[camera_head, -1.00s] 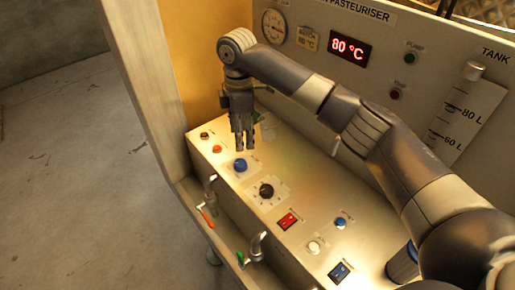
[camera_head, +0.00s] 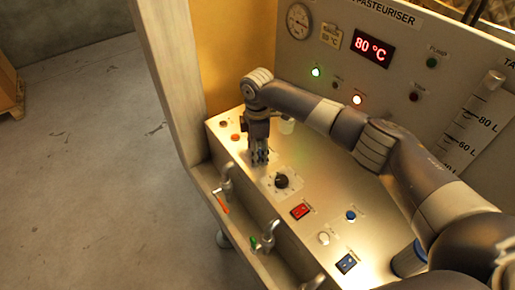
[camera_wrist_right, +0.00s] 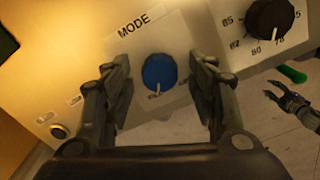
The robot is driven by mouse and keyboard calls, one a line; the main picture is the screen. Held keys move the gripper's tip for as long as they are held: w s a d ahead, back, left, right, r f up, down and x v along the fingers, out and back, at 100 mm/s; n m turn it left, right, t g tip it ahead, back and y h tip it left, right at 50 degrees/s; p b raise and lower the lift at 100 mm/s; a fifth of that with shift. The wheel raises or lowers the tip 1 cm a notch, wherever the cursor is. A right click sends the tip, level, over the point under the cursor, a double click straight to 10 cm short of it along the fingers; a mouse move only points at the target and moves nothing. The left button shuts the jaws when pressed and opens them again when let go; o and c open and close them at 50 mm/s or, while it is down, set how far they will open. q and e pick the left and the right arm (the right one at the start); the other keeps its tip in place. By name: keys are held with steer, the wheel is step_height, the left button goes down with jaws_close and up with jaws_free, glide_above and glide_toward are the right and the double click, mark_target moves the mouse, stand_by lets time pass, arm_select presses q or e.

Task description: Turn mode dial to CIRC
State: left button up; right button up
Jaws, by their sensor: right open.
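The mode dial (camera_wrist_right: 159,72) is a round blue knob under the printed word MODE in the right wrist view. Its white pointer mark sits at the knob's lower edge, by a small label I cannot read. My right gripper (camera_wrist_right: 161,88) is open, with one finger on each side of the dial and gaps visible on both sides. In the head view my right gripper (camera_head: 259,158) points down over the panel and hides the dial.
A black temperature knob (camera_head: 282,181) stands just right of the dial. A red switch (camera_head: 300,211), a blue button (camera_head: 350,215) and a blue switch (camera_head: 346,263) lie further right. Taps (camera_head: 224,186) line the front edge. The upright panel (camera_head: 335,70) rises behind.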

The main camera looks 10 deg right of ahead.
steer(key=c, duration=1.1)
steer(key=shift+n, duration=0.3)
steer(key=n, duration=0.9)
steer(key=shift+n, duration=2.2)
steer(key=o, duration=1.1)
